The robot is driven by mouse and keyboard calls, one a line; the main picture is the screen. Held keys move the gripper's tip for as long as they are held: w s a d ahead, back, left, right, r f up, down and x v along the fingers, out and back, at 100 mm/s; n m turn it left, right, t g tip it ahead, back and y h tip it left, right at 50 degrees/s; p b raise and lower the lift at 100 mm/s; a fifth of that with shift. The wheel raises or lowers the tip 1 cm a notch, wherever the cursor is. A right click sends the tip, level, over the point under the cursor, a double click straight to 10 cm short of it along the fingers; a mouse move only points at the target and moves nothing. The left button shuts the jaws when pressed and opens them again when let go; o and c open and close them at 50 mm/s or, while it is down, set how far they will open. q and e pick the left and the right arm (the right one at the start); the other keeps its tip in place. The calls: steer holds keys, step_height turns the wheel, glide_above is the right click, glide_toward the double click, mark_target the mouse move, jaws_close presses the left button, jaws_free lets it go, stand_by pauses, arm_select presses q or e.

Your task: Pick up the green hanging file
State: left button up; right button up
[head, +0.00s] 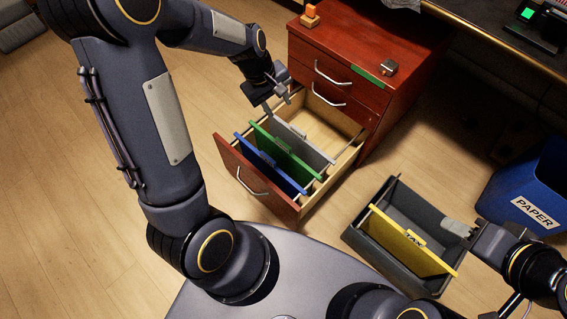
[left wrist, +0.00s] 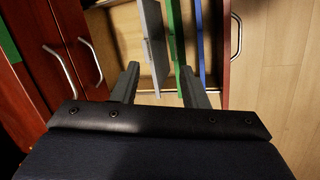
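The green hanging file (head: 287,155) hangs in the open bottom drawer (head: 243,178), between a blue file (head: 268,165) and a grey file (head: 308,146). My left gripper (head: 279,103) is open and empty over the drawer's far-left side. In the left wrist view, the grey file (left wrist: 153,40) shows between its spread fingers, and the green file (left wrist: 175,30) shows near the right finger, partly hidden by it. My right gripper (head: 461,231) is at the right side of a dark grey crate (head: 362,243); its finger opening is unclear.
A yellow file (head: 405,243) hangs in the crate. A blue paper bin (head: 528,190) stands at the right. The red cabinet (head: 375,45) carries small blocks on top. Its two upper drawers are shut, with protruding handles. Bare floor lies left of the drawer.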

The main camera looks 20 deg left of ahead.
arm_select(q)
steer(key=n+g+y+b, duration=0.1)
steer(key=n+y+b, duration=0.1)
steer(key=b, duration=0.1)
glide_above(283, 148)
step_height(283, 148, down, 16)
steer(key=r, duration=0.1)
steer(key=shift+n+g+y, duration=0.4)
steer(key=shift+n, duration=0.2)
steer(key=f, duration=0.3)
steer(key=w+f+b, duration=0.1)
steer(key=f, duration=0.2)
steer(key=f+b, duration=0.1)
steer(key=f, duration=0.3)
steer(key=shift+w+a+f, duration=0.1)
steer(key=shift+w+a, duration=0.05)
steer(key=shift+a, duration=0.05)
steer(key=f+b, duration=0.1)
steer(key=f, duration=0.1)
steer(key=f+b, duration=0.2)
steer(key=f, duration=0.1)
steer(key=shift+s+f, duration=0.2)
steer(key=shift+f, duration=0.1)
steer(key=shift+r, duration=0.1)
jaws_close()
